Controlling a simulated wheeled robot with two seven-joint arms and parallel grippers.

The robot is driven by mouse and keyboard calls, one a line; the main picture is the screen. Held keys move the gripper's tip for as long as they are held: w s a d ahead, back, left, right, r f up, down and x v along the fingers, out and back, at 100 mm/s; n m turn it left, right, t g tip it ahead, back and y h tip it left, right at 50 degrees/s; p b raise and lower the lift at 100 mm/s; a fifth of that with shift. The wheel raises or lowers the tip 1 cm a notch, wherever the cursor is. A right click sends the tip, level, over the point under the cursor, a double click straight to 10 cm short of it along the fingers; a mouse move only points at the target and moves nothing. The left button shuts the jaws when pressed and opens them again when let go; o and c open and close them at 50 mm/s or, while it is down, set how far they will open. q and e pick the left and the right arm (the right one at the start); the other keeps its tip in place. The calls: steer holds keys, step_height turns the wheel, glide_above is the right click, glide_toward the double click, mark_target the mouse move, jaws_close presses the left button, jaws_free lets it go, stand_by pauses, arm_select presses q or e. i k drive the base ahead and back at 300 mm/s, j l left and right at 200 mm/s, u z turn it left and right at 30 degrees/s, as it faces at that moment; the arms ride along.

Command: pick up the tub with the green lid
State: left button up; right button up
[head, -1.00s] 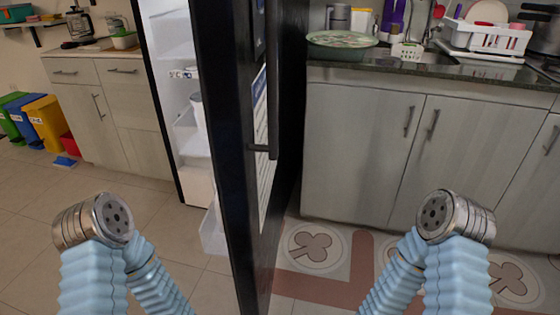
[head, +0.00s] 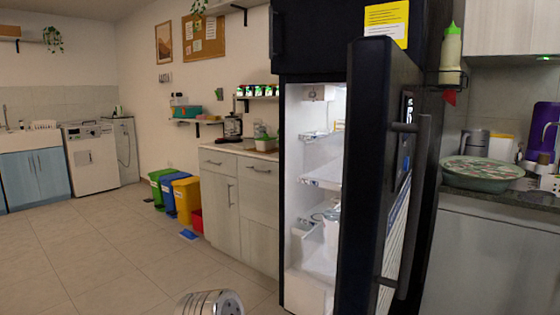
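A small pale tub with a green lid (head: 265,143) sits on the wooden-topped counter (head: 240,150), left of the open fridge. It is small in the head view and its details are hard to make out. Neither of my grippers is in view. Only a silver joint of one of my arms shows at the bottom edge, far from the tub.
The black fridge door (head: 372,180) stands open at centre right, with the white fridge interior (head: 315,165) behind it. Green, blue and yellow bins (head: 187,195) stand left of the counter. A shelf of jars (head: 258,91) hangs above. The tiled floor (head: 90,250) at left is clear.

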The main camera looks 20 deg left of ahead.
mark_target(261, 146)
steer(key=k+j+u, duration=0.15)
steer(key=k+u, duration=0.3)
steer(key=k, duration=0.2)
steer(key=i+j+u, duration=0.15)
steer(key=u, duration=0.35)
steer(key=i+j+u, duration=0.2)
steer(key=u, duration=0.3)
steer(key=i+j+u, duration=0.15)
steer(key=u, duration=0.3)
steer(key=i+z, duration=0.15)
steer(key=i, duration=0.35)
steer(key=i+j+z, duration=0.1)
steer(key=i, duration=0.45)
steer(key=i+j+z, duration=0.15)
steer(key=i, duration=0.35)
steer(key=i+j+z, duration=0.1)
steer(key=i, duration=2.75)
steer(key=i+z, duration=0.2)
steer(key=z, duration=0.3)
steer(key=i+j+z, duration=0.2)
steer(key=z, duration=0.25)
steer(key=i+j+z, duration=0.2)
steer(key=z, duration=0.3)
steer(key=i+j+z, duration=0.1)
steer(key=j+z, duration=0.2)
steer(key=z, duration=0.2)
